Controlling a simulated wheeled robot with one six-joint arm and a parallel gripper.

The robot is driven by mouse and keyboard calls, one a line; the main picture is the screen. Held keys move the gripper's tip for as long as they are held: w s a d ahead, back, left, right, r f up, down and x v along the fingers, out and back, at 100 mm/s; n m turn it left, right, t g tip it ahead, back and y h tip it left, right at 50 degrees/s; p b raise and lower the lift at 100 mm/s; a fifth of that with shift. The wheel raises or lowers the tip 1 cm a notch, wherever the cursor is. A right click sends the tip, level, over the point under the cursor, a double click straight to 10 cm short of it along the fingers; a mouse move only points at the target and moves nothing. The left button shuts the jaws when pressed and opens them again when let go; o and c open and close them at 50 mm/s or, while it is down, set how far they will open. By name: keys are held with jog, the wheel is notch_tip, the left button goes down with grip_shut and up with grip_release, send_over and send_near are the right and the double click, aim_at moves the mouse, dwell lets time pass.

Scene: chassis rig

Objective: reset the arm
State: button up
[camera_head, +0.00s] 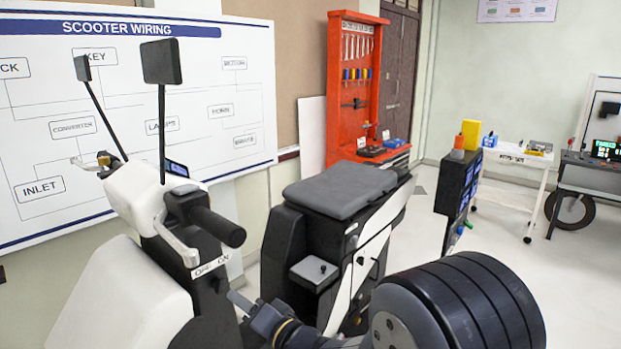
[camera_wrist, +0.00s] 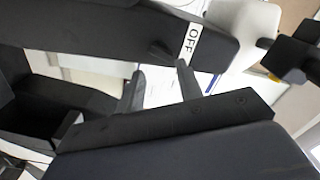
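My gripper (camera_head: 238,299) shows low in the head view, beside the dark front body of the scooter (camera_head: 150,295) and just below its "OFF ON" label (camera_head: 210,267). In the wrist view the two dark fingers of my gripper (camera_wrist: 160,70) stand apart, with nothing seen between them. The right finger's tip lies close to a small dark knob or lever (camera_wrist: 168,52) next to the "OFF" label (camera_wrist: 193,42). I cannot tell whether they touch.
The scooter's handlebar grip (camera_head: 217,226) and mirrors (camera_head: 161,62) rise above my gripper. The seat section (camera_head: 340,190) stands behind it. A wiring board (camera_head: 130,120), an orange tool cabinet (camera_head: 354,85) and a white cart (camera_head: 515,155) are farther back. Open floor lies at right.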

jog(key=v, duration=0.4)
jog(key=shift+s+d, duration=0.2)
jog(key=shift+d, duration=0.1)
